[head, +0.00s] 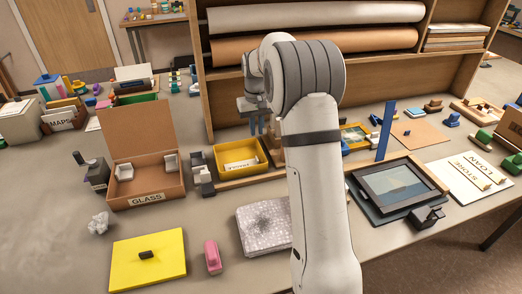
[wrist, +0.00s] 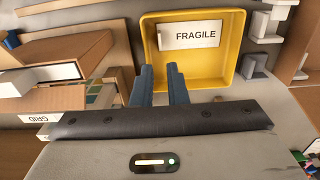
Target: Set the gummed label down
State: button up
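The gummed label (head: 242,167) is a small white slip marked FRAGILE. It lies flat inside the yellow tray (head: 221,152) on the table. In the wrist view the label (wrist: 191,35) rests on the floor of the yellow tray (wrist: 215,82). My gripper (head: 257,128) is above and behind the tray in the head view. Its two blue fingers (wrist: 160,66) have a narrow gap between them with nothing held in it. The fingertips appear apart from the label.
An open GLASS box (head: 147,197) stands left of the tray. A yellow board (head: 148,261), a pink block (head: 212,257) and a speckled pad (head: 264,228) lie in front. A dark frame (head: 396,188) is at right. A shelf (head: 320,84) rises behind.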

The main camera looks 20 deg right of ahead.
jog(key=s+a+r+t, duration=0.15)
jog(key=s+r, duration=0.25)
jog(key=s, duration=0.5)
jog(key=s+a+r, duration=0.2)
jog(key=s+r, duration=0.3)
jog(key=s, duration=0.4)
jog(key=s+a+f+t, duration=0.1)
jog(key=s+a+f, duration=0.1)
jog(key=s, duration=1.5)
jog(key=shift+f, duration=0.45)
jog(key=shift+t, duration=0.25)
